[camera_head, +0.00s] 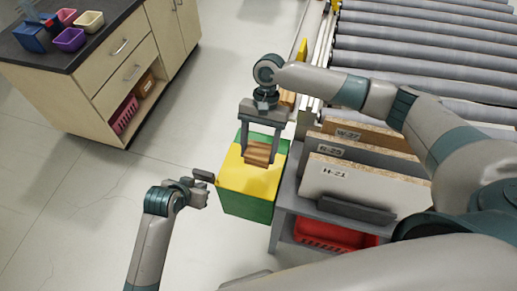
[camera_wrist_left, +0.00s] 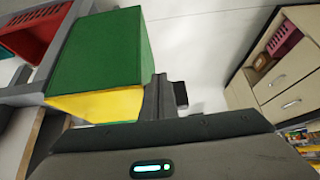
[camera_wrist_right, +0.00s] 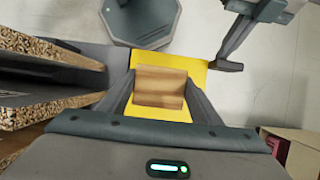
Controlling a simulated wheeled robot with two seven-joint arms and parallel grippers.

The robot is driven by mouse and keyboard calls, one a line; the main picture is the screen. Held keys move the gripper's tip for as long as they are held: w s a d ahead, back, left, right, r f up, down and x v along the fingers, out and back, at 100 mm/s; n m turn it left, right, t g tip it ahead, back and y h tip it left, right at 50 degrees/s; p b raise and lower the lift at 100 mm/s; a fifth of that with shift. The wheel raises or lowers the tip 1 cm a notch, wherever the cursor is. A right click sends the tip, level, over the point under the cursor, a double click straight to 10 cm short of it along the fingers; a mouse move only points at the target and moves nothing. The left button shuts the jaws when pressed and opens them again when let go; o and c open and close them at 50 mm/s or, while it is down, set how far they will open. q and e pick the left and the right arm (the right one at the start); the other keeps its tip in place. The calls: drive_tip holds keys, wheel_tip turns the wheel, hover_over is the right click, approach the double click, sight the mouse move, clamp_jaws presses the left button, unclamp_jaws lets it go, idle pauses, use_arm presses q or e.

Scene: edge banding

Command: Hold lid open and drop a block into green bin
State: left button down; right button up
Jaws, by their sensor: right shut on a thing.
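The green bin (camera_head: 248,205) stands on the floor beside the grey rack, with its yellow lid (camera_head: 232,174) on top. The lid looks down over the opening. The bin's green side also shows in the left wrist view (camera_wrist_left: 100,50). My right gripper (camera_head: 259,158) is shut on a wooden block (camera_head: 257,154) and holds it above the lid; the block also shows in the right wrist view (camera_wrist_right: 160,88). My left gripper (camera_head: 204,182) is beside the lid's left edge, with its fingers close together and nothing seen between them. I cannot tell whether it touches the lid.
Labelled boards (camera_head: 350,186) stand in the rack right of the bin, above a red crate (camera_head: 325,235). A roller conveyor (camera_head: 430,60) is at the back right. A drawer cabinet (camera_head: 110,75) with small coloured bins stands at the upper left. The floor left of the bin is clear.

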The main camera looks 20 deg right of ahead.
use_arm(q)
drive_tip(key=w+d, duration=0.8)
drive_tip(key=w, duration=0.3)
drive_tip(key=shift+w+r, duration=0.15)
drive_tip(key=shift+w, duration=0.25)
idle(1.4)
idle(0.4)
use_arm(e)
drive_tip(key=shift+f, duration=0.2)
idle(0.3)
drive_tip(key=shift+f, duration=1.5)
drive_tip(key=o, duration=1.2)
